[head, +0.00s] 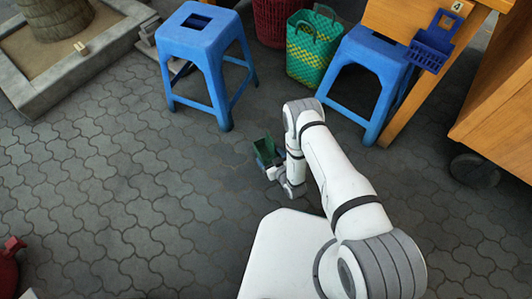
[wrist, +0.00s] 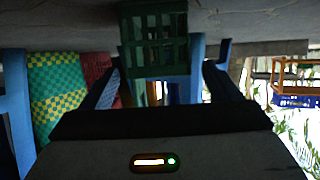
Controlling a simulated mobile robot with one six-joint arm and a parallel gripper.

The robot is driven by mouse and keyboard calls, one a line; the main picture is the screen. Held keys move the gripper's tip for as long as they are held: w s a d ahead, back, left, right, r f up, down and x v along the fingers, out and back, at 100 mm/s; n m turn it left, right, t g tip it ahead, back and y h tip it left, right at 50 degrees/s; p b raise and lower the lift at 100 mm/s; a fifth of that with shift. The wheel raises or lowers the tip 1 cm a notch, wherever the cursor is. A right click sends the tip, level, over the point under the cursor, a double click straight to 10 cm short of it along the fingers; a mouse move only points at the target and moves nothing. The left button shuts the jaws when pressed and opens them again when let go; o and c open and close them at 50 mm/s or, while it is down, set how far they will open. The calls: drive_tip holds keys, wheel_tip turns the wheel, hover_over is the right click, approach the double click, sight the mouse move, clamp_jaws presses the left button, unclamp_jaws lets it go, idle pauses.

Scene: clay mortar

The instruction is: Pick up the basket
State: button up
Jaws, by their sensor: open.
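A small dark green basket (head: 265,146) with slatted sides is on the paving in the head view, at the end of my arm. My gripper (head: 271,167) is low, close to the ground beside it. In the wrist view, where the scene looks upside down, the green basket (wrist: 153,42) is ahead, between the two fingers of my open gripper (wrist: 163,75). I cannot tell whether the fingers touch it. Part of the basket is hidden by the gripper in the head view.
Two blue stools, left (head: 203,50) and right (head: 372,70), stand behind. A green-yellow woven basket (head: 308,55) and a red one (head: 270,20) are between them. A blue basket (head: 432,45) hangs at the wooden table (head: 405,100).

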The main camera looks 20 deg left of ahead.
sight(266, 153)
drive_tip(key=b+x, duration=0.1)
drive_tip(key=x, duration=0.3)
drive_tip(key=shift+w+f+b, duration=0.1)
drive_tip(key=shift+b, duration=0.25)
drive_tip(key=shift+c, duration=0.4)
drive_tip(key=c, duration=1.1)
wheel_tip(266, 153, up, 10)
drive_tip(key=p, duration=0.4)
drive_tip(key=shift+p, duration=0.4)
